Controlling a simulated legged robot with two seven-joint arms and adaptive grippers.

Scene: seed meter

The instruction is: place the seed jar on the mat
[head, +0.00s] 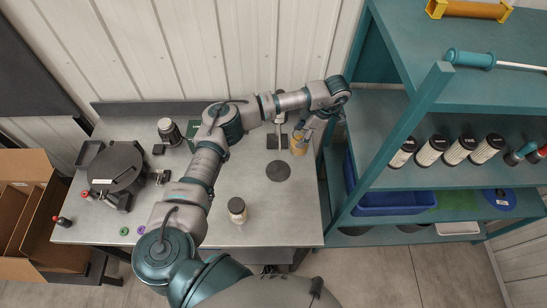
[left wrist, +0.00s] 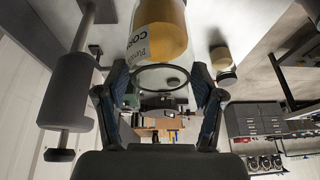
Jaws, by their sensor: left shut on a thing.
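An amber jar with a white printed label (left wrist: 160,30) sits between the fingers of my left gripper (left wrist: 158,100) in the left wrist view. The fingers are shut on it. In the head view this jar (head: 298,145) is at the right rear of the grey table, below my left gripper (head: 304,130). I cannot tell whether it touches the table. The dark round mat (head: 278,171) lies bare on the table, just in front and to the left of the jar. My right gripper is not in view.
A second jar with a dark lid (head: 237,210) stands nearer the table's front. A grey stand (head: 278,128) is close left of the gripper. A teal shelf (head: 440,110) with several jars borders the table's right. A black device (head: 117,168) is at left.

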